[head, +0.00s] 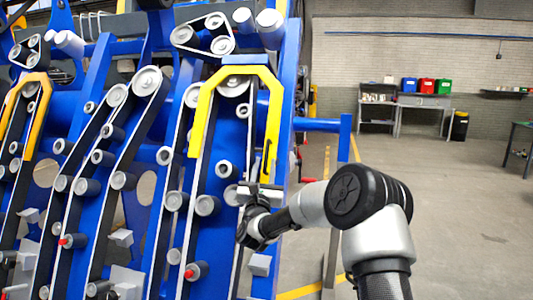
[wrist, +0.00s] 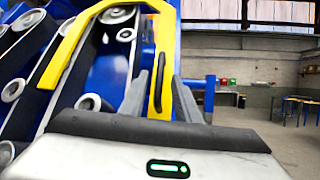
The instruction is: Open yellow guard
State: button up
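The yellow guard (head: 275,120) is an arch-shaped bar over the upper end of a belt run on the blue chassis. It appears lowered against the belts. Its right leg carries a dark slot-like handle near the lower end. In the wrist view the guard (wrist: 167,40) rises from between my fingers. My gripper (head: 260,186) is at the lower end of that right leg. In the wrist view my gripper (wrist: 160,90) is open, one finger on each side of the leg and handle. I cannot tell whether either finger touches it.
The blue chassis (head: 100,75) with belts, rollers and red-tipped pins fills the left. A second, orange-yellow guard (head: 40,88) is at far left. A blue bar (head: 318,124) juts out right of my gripper. Open floor lies right, with a workbench (head: 424,101) and bins behind.

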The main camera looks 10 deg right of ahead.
aim_at(266, 156)
jog(key=x, duration=0.5)
jog(key=shift+w+d+r+p, duration=0.15)
jog(key=shift+w+p, duration=0.2)
grip_shut()
